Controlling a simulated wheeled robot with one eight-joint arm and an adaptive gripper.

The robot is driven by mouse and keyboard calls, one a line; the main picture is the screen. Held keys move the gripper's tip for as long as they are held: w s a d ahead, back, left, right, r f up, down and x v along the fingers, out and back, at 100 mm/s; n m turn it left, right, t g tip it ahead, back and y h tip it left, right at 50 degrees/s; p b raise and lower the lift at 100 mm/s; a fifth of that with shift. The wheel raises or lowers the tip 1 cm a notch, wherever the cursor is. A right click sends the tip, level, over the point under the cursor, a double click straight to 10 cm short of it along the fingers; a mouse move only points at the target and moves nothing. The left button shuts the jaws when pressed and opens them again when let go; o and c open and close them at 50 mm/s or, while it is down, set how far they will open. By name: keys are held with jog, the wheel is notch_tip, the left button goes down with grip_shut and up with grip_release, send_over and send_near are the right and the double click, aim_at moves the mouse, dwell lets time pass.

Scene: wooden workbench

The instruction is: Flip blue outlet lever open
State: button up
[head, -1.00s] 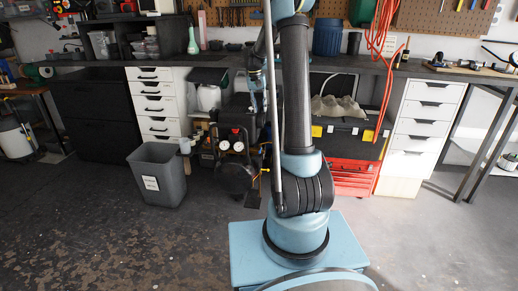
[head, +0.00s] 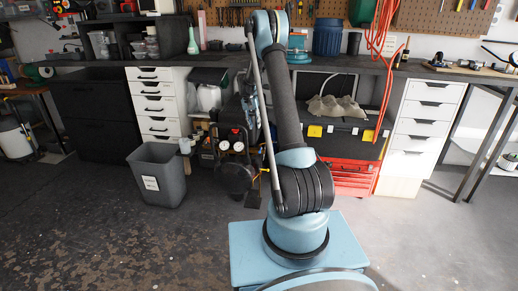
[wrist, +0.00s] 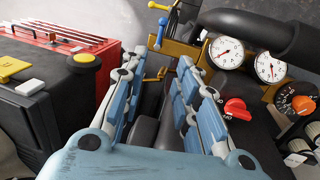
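The blue lever cannot be made out there.
Two pressure gauges (wrist: 226,52), a red knob (wrist: 237,108) and a thick black pipe (wrist: 250,30) are on the right in the wrist view. A red and black toolbox (wrist: 70,75) stands close on the left. A grey bin (head: 158,175) is left of the compressor.

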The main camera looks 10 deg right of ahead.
notch_tip(320, 180, down, 15)
jog(key=d, duration=0.3)
jog(key=shift+s, duration=0.45)
jog(key=shift+a+r, duration=0.1)
jog(key=shift+c, duration=0.5)
grip_shut()
